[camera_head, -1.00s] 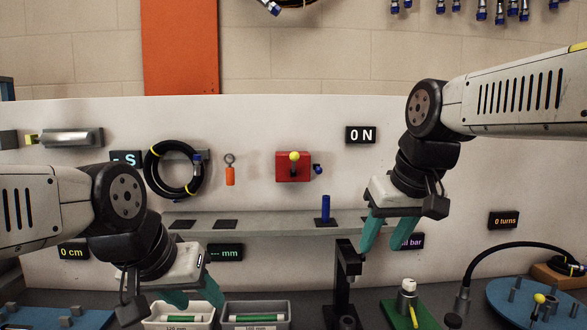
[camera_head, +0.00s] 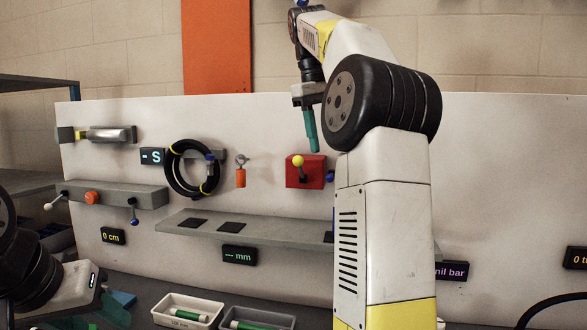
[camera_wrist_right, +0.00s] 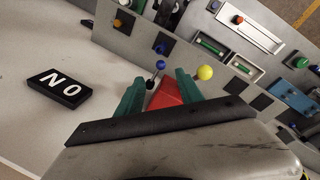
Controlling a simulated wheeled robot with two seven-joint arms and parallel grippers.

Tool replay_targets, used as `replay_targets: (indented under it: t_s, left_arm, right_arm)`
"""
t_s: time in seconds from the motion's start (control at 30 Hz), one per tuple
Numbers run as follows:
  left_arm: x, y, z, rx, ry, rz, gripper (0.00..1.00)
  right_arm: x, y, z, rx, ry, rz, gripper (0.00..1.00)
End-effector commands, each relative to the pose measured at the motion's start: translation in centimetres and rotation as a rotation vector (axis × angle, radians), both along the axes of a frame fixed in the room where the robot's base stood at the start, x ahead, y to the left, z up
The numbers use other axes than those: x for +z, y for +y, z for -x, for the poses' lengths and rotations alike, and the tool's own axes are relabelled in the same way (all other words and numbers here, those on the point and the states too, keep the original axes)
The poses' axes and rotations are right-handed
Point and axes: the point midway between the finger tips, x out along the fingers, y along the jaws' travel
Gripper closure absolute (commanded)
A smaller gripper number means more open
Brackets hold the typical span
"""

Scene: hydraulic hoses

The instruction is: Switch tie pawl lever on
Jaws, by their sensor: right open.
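The red box (camera_head: 305,172) on the white panel carries a lever with a yellow ball knob (camera_head: 298,161). A blue knob (camera_head: 330,177) shows at its right side, partly behind my right arm. I cannot tell which one is the pawl lever. My right gripper (camera_head: 313,150) is just above the box, pointing down; one finger shows there. In the right wrist view its open fingers (camera_wrist_right: 160,77) stand either side of the red box (camera_wrist_right: 168,93), with the yellow knob (camera_wrist_right: 205,72) outside them and a blue knob (camera_wrist_right: 160,65) near the gap. My left gripper (camera_head: 95,315) is low at left, open and empty.
The 0 N display (camera_wrist_right: 58,88) is beside the box. A coiled black hose (camera_head: 192,168) and an orange-handled tool (camera_head: 241,178) hang to the left. A grey shelf (camera_head: 270,233) runs below. Bins (camera_head: 188,311) stand on the bench. My right forearm hides the panel's middle.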

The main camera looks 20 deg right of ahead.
Motion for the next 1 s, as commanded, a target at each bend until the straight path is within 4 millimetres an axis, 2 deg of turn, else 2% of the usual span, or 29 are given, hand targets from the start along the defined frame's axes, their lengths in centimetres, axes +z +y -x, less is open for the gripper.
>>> replay_targets:
  t_s: [0.17,0.63,0.8,1.0]
  left_arm:
    - [0.0,0.0,0.0,0.000,0.000,0.000,0.52]
    - [0.0,0.0,0.0,0.000,0.000,0.000,0.52]
    - [0.0,0.0,0.0,0.000,0.000,0.000,0.52]
    - [0.0,0.0,0.0,0.000,0.000,0.000,0.52]
  right_arm:
    - [-0.8,-0.3,0.0,-0.003,0.004,0.002,0.56]
    - [-6.8,-1.5,-0.2,-0.004,0.003,0.001,0.56]
    - [-7.6,-1.6,-0.2,-0.004,0.002,0.001,0.56]
    - [-7.6,-1.6,-0.2,-0.003,0.001,0.001,0.56]
